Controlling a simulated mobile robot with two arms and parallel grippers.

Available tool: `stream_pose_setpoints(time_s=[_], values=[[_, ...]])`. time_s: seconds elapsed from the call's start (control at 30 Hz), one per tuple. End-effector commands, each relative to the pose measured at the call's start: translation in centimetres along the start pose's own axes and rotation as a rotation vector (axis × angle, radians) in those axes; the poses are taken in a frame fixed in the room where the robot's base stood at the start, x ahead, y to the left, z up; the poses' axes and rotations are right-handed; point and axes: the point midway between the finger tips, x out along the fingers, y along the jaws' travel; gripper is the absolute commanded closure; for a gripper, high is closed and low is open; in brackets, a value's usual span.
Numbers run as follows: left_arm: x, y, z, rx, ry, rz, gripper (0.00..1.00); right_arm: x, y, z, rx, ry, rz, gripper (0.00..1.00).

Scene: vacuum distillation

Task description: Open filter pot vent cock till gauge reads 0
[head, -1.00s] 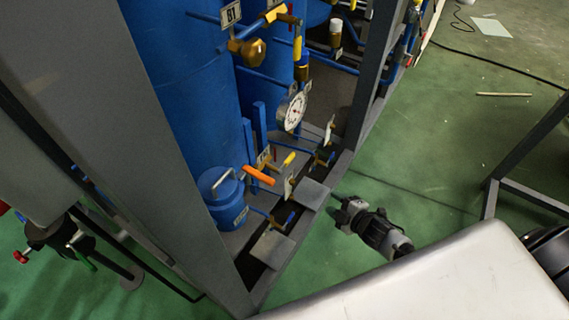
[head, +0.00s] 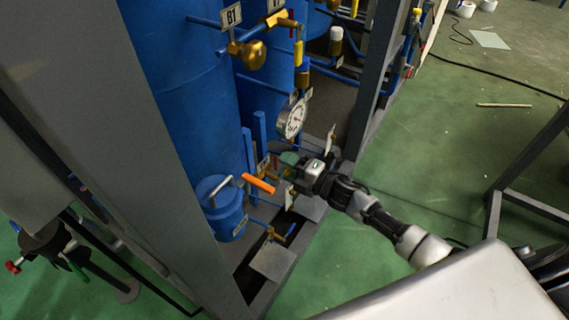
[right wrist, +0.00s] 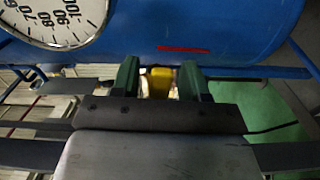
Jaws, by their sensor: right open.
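My right gripper (head: 287,165) reaches in from the right below the gauge. In the right wrist view its green fingers (right wrist: 160,80) are apart, with a yellow valve handle (right wrist: 157,82) between them or just beyond; contact cannot be told. In the head view the gripper hides this handle. My left gripper is not in view.
Tall blue tanks (head: 172,90) and grey frame posts (head: 368,85) stand close around my right gripper. A brass valve (head: 250,55) is under the B1 tag. Small grey plates (head: 272,261) jut from the rack base.

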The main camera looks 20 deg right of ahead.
Motion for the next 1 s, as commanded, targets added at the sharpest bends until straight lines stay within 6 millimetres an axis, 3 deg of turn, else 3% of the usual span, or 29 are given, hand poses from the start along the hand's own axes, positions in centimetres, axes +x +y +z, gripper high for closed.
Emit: stream_pose_setpoints(time_s=[0.4, 0.7, 1.0], values=[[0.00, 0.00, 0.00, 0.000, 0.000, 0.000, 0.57, 0.96, -0.03, -0.02, 0.001, 0.000, -0.001, 0.55], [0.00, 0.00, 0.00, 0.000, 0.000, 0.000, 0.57, 0.93, -0.02, 0.00, 0.001, -0.001, -0.001, 1.00], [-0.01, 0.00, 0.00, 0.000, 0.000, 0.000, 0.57, 0.91, -0.07, 0.00, 0.007, -0.001, -0.001, 1.00]])
